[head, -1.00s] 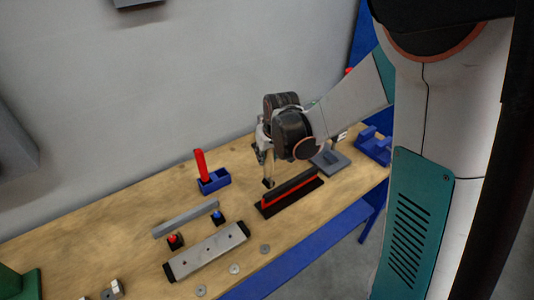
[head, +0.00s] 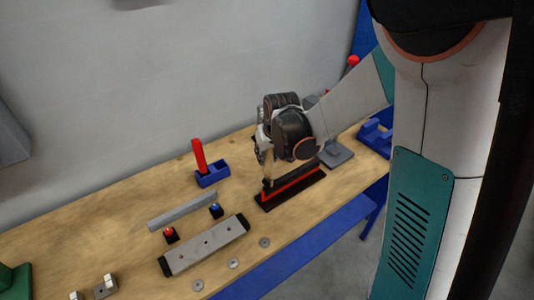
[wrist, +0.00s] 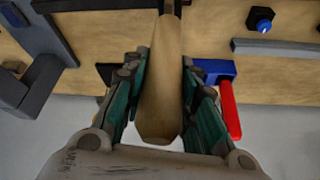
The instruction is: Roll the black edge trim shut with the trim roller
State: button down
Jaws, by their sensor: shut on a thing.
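The black edge trim (head: 310,182) lies on a dark base on the bench, with a red strip showing along its front side. My gripper (head: 266,158) is above the trim's left end and shut on the wooden handle of the trim roller (wrist: 158,85). In the wrist view my gripper (wrist: 163,110) has its fingers on both sides of the handle. The roller's lower end points down at the trim's left end; whether it touches cannot be told. The roller wheel is not clearly visible. My gripper and arm hide part of the trim's back side.
A blue holder with a red-handled tool (head: 199,156) stands behind left. A grey bar (head: 183,211), red and blue buttons, a metal rail (head: 205,245) and several washers lie left and front. A grey block (head: 336,155) and blue cradle (head: 375,138) are to the right.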

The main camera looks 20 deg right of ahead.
jog(key=shift+f, duration=0.1)
dwell(0.4)
jog(key=shift+d, duration=0.15)
jog(key=shift+w+d, duration=0.25)
jog(key=shift+d, duration=0.35)
jog(key=shift+w+d, duration=0.2)
jog(key=shift+d, duration=0.4)
jog(key=shift+d+b, duration=0.2)
jog(key=shift+b, duration=0.1)
jog(key=shift+w+d, duration=0.2)
jog(key=shift+d, duration=0.4)
jog(key=shift+w+d, duration=0.2)
jog(key=shift+d, duration=0.5)
jog(key=shift+w+d, duration=0.25)
jog(key=shift+d, duration=0.35)
jog(key=shift+w+d, duration=0.2)
jog(key=shift+d, duration=0.4)
jog(key=shift+b, duration=0.3)
